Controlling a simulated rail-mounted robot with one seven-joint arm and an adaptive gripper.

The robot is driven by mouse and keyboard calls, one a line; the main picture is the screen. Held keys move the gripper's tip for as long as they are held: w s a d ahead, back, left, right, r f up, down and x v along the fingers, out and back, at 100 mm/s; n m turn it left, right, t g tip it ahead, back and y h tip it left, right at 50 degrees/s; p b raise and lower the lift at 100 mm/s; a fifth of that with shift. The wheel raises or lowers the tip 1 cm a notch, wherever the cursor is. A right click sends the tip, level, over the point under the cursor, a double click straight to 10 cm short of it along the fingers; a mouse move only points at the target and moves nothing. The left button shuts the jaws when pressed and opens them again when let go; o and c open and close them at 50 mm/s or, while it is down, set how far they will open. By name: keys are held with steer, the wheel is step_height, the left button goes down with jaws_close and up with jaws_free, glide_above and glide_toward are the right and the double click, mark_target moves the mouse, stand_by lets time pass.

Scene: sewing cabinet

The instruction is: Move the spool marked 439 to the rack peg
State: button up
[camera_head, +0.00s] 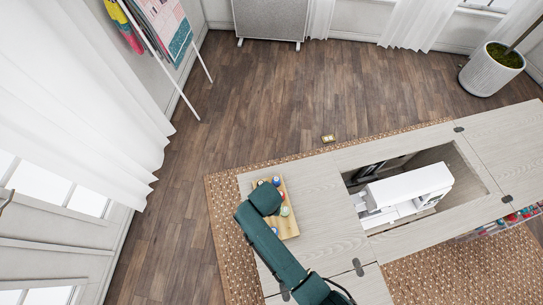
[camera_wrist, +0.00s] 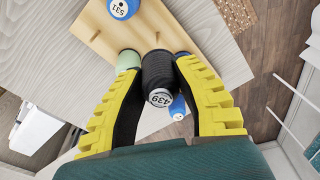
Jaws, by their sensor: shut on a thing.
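The spool marked 439 (camera_wrist: 158,72) has dark thread and a pale end label, seen in the wrist view. My gripper (camera_wrist: 160,85), with yellow-backed black fingers, is shut on it, one finger on each side. The spool is over or at the wooden rack (camera_wrist: 190,28); I cannot tell whether it touches it. A bare peg (camera_wrist: 94,36) stands on the rack at the upper left. In the head view the rack (camera_head: 291,226) is on the cabinet top, and my arm hides the held spool.
A blue spool marked 531 (camera_wrist: 123,8) stands on the rack. A green spool (camera_wrist: 128,60) and a blue spool (camera_wrist: 178,107) are close beside the held one. A white sewing machine (camera_head: 408,190) sits in the cabinet opening to the right. The cabinet top between them is clear.

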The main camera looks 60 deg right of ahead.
steer(key=shift+f+b, duration=1.2)
steer(key=shift+f, duration=0.85)
steer(key=shift+f+b, duration=0.45)
steer(key=shift+f, duration=0.3)
steer(key=shift+f, duration=0.35)
steer(key=shift+f+b, duration=0.45)
steer(key=o, duration=0.9)
steer(key=shift+c, duration=0.2)
